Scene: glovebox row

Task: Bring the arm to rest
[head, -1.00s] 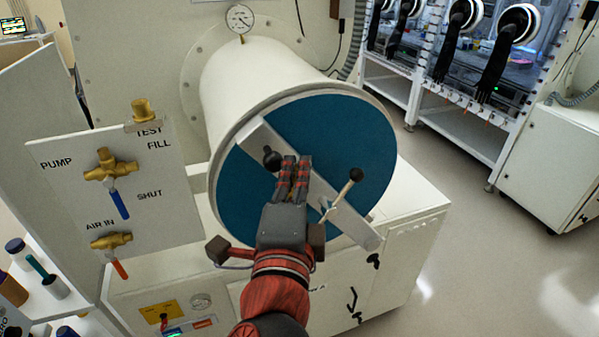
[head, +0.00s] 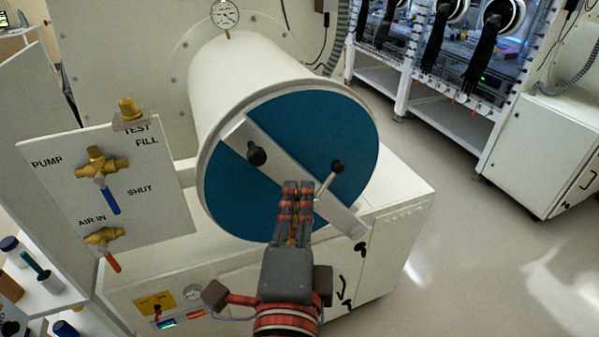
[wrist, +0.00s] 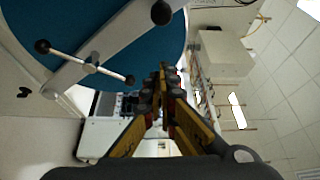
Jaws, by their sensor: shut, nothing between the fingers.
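My gripper (head: 291,190) is shut and empty, with its fingers together in front of the lower part of the blue round door (head: 230,195) in the head view. The door closes the end of a white cylinder chamber (head: 240,80). A pale bar (head: 285,175) crosses the door diagonally, with a black knob (head: 256,156) and a lever handle with a dark ball (head: 338,167). In the wrist view my gripper (wrist: 163,88) also shows shut, beside the bar (wrist: 100,45) and lever. I cannot tell the gap between fingers and door.
A valve panel (head: 160,205) with brass valves and blue and red levers stands at the left. Bottles (head: 35,270) sit on a shelf at the lower left. A glovebox (head: 480,50) with black gloves and a white cabinet (head: 550,150) stand at the right. The floor (head: 450,250) between is clear.

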